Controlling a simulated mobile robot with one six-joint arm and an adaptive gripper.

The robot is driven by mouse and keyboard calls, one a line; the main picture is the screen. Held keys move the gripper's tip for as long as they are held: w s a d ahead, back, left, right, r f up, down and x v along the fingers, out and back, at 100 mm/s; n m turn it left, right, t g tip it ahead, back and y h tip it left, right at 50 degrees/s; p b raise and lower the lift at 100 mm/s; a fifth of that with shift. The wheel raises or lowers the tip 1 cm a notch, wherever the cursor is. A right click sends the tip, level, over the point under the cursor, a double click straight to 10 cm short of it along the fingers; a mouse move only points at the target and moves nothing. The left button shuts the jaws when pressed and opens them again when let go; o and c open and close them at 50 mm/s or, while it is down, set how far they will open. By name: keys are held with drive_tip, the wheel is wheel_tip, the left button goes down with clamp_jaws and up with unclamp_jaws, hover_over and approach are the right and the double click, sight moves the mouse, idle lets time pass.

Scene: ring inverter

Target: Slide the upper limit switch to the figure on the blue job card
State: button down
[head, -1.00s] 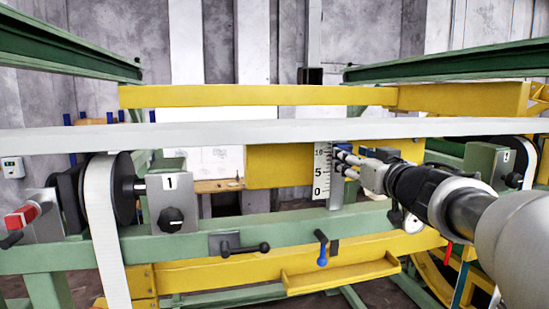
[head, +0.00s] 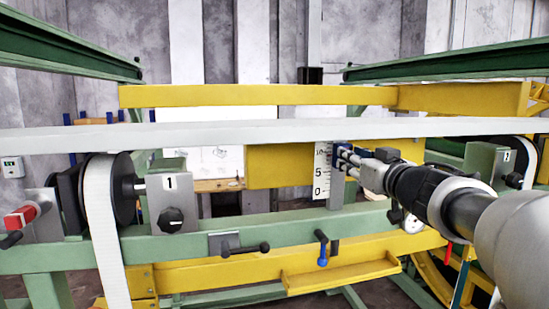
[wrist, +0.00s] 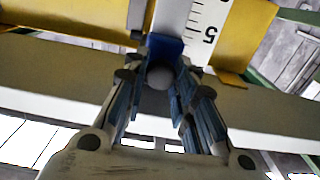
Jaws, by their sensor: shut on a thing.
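The upper limit switch appears as a small blue block (wrist: 165,47) on a white scale (wrist: 201,36) in the wrist view, with a grey round part just below it. My gripper (wrist: 158,72) is shut on this blue block. The head view shows my gripper (head: 343,158) at the right edge of the upright scale (head: 321,174). The scale reads 0, 5 and 10 from bottom to top. My fingers are at its upper part, between 5 and 10 or near 10; the exact reading is hidden. I cannot make out the blue job card.
A long pale beam (head: 220,136) crosses just above my gripper. A yellow block (head: 280,166) sits left of the scale. Below are a green rail (head: 270,231) with a blue-handled lever (head: 322,252) and a black lever (head: 245,248), and a yellow tray (head: 340,278).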

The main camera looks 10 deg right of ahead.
drive_tip(key=shift+p, duration=0.55)
drive_tip(key=shift+f, duration=0.2)
drive_tip(key=c, duration=1.3)
unclamp_jaws()
drive_tip(key=shift+b, duration=0.75)
